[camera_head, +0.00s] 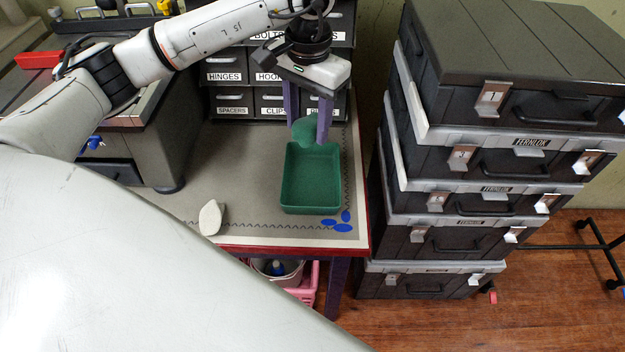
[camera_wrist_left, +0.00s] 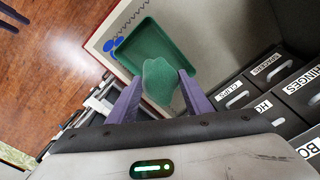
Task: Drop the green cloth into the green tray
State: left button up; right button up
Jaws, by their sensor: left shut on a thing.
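The green cloth (camera_head: 303,129) is a small, rounded, soft-looking piece between the purple fingers of my left gripper (camera_head: 307,132). My left gripper is shut on the cloth. In the left wrist view the cloth (camera_wrist_left: 158,80) spans the gap between the fingertips (camera_wrist_left: 160,76). The dark green tray (camera_head: 310,209) is a shallow rectangular tray on the grey worktop. The cloth overlaps the tray's far end in the head view, and the tray (camera_wrist_left: 146,44) lies beyond the cloth in the wrist view. The height of the cloth over the tray is hard to tell. My right gripper is not in view.
A whitish wedge-shaped object (camera_head: 210,218) and several blue ovals (camera_head: 343,228) are on the worktop (camera_head: 245,170). Labelled drawers (camera_head: 233,102) stand behind. A tall stack of dark cases (camera_head: 480,160) stands right of the table.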

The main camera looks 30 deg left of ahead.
pick_arm(q)
jog(key=shift+w+a+f, duration=0.25)
jog(key=shift+a+f, duration=0.55)
jog(key=shift+f, duration=0.05)
notch_tip(320, 180, down, 6)
jog(key=b, duration=0.3)
jog(key=shift+r+b, duration=0.25)
jog(key=shift+b, duration=0.05)
jog(key=o, duration=1.1)
jog(key=shift+c, duration=0.2)
jog(key=shift+o, duration=0.2)
